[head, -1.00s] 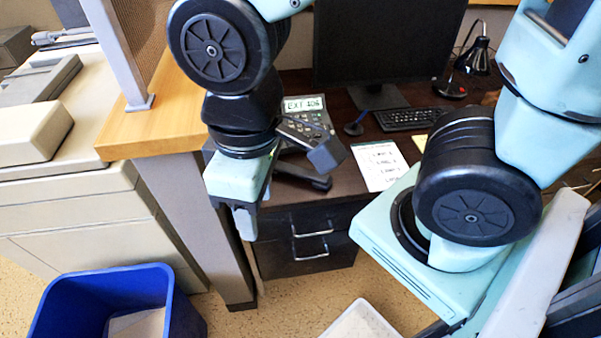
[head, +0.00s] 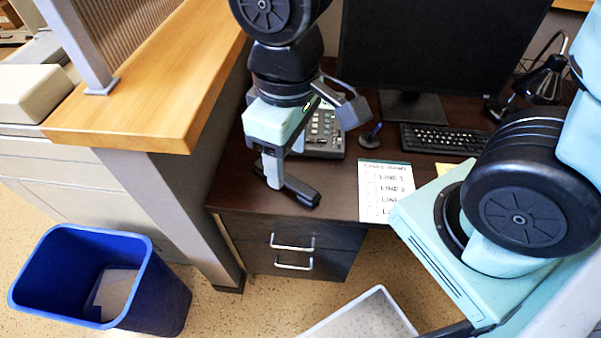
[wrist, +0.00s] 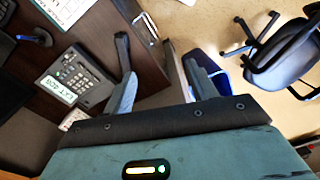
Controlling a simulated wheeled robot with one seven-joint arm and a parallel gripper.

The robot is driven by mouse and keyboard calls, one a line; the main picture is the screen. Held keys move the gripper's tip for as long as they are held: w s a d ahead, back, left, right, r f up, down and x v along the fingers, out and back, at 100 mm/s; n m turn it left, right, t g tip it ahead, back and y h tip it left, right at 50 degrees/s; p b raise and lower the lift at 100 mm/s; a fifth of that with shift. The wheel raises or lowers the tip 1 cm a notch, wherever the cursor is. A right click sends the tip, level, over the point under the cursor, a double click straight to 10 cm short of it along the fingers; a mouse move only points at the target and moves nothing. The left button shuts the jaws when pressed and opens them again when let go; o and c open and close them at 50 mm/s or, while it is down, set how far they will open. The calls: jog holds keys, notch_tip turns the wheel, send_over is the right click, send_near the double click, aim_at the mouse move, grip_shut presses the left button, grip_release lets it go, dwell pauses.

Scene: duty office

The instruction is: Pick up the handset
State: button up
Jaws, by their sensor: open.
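The handset (head: 300,192) is dark and lies on the desk near its front edge in the head view, with its left end partly hidden behind my gripper. My gripper (head: 284,160) points down just above and beside the handset, open and empty.
The dark desk (head: 340,175) carries a card of lines (head: 386,190), a keyboard (head: 440,140), a monitor (head: 440,50) and a lamp (head: 540,85). A wooden counter (head: 150,105) rises at left. A blue bin (head: 165,290) stands on the floor.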

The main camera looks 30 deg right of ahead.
jog(key=w+d+f+m+b, duration=0.1)
jog(key=w+d+f+b, duration=0.15)
jog(key=w+f, duration=0.45)
jog(key=w+d+f+m+b, duration=0.1)
jog(key=w+d+f, duration=0.3)
jog(key=w, duration=0.5)
send_over(285, 177)
jog(key=f, duration=1.2)
jog(key=shift+w+d+f, duration=0.15)
jog(key=shift+w+d, duration=0.1)
jog(key=shift+d, duration=0.05)
jog(key=shift+s+a+f, duration=0.1)
jog(key=shift+a+f, duration=0.05)
jog(key=shift+f, duration=1.2)
jog(key=shift+s+a+f, duration=0.1)
jog(key=shift+a+f, duration=0.05)
jog(key=shift+f, duration=1.2)
grip_shut()
jog(key=shift+r, duration=0.15)
